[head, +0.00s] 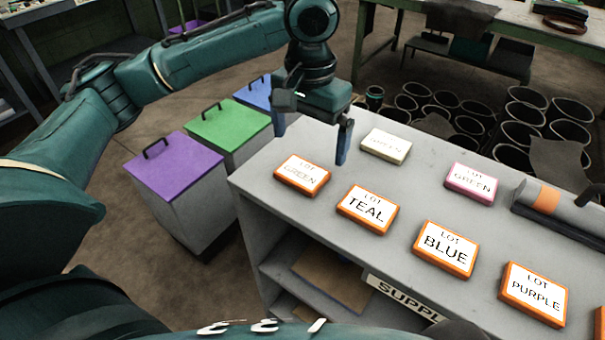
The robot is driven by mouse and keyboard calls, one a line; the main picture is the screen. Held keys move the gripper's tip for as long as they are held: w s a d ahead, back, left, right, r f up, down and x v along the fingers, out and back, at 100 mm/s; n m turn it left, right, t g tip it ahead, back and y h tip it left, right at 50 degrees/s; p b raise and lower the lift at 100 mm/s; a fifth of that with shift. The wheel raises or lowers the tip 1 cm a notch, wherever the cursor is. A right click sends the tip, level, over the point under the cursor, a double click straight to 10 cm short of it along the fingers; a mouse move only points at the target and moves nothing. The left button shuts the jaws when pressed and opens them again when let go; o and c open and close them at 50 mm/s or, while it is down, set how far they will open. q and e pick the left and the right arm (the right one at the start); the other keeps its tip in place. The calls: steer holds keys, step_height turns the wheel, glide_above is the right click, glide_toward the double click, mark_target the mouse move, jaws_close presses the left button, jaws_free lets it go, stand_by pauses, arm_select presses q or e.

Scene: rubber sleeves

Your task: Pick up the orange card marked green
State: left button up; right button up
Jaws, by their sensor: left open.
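The orange-edged card marked GREEN (302,175) lies flat near the left end of the grey shelf top (400,165). My left gripper (312,142) is open and empty, pointing down, with its two dark blue fingers apart. In the picture it is just above and behind the orange GREEN card, without visible contact. My right gripper is not in view.
Orange cards marked TEAL (367,208), BLUE (445,248) and PURPLE (533,293) lie in a row. A pale GREEN card (386,145) and a pink GREEN card (470,183) lie behind. A grey cylinder (560,205) lies right. Lidded bins, including a purple one (173,167), stand left.

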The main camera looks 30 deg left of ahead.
mark_target(306, 168)
arm_select(q)
steer(key=f, duration=0.5)
steer(key=shift+s+a+f, duration=0.15)
steer(key=shift+s+f, duration=0.05)
steer(key=shift+f, duration=0.15)
steer(key=c, duration=1)
steer(key=shift+r, duration=0.1)
